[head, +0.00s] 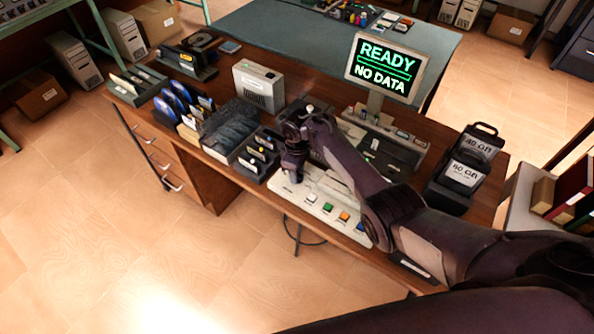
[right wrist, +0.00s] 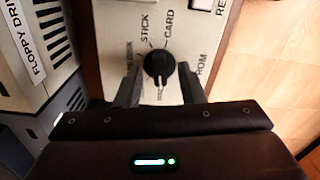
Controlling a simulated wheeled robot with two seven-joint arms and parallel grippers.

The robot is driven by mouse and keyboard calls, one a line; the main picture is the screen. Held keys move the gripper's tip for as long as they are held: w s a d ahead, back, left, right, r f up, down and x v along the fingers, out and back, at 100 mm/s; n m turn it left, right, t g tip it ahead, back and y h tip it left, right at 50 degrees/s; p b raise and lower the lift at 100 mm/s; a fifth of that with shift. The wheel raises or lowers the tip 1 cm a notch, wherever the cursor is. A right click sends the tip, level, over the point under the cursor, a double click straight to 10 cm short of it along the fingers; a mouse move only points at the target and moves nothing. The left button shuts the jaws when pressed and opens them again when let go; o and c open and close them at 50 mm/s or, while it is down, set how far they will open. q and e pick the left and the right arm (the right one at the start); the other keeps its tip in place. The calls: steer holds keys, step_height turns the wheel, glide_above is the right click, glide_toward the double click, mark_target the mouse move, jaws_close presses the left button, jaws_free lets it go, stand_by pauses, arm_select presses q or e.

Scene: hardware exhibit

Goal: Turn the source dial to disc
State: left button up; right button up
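The source dial (right wrist: 159,65) is a round black knob on a cream panel in the right wrist view. Printed labels ring it: STICK, CARD, one ending in ROM and others partly hidden or too small to read. I cannot tell for sure which label it points to. My right gripper (right wrist: 158,72) is open, with one finger on each side of the knob and small gaps showing. In the head view my right gripper (head: 292,172) is over the left end of the cream control panel (head: 318,207) and hides the dial. My left gripper is not in view.
A monitor (head: 387,68) reads READY, NO DATA. Floppy and disc racks (head: 258,155) stand left of the panel. A grey box (head: 258,86) is behind.

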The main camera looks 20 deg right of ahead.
step_height(320, 180, up, 7)
steer(key=shift+r, duration=0.2)
stand_by(0.6)
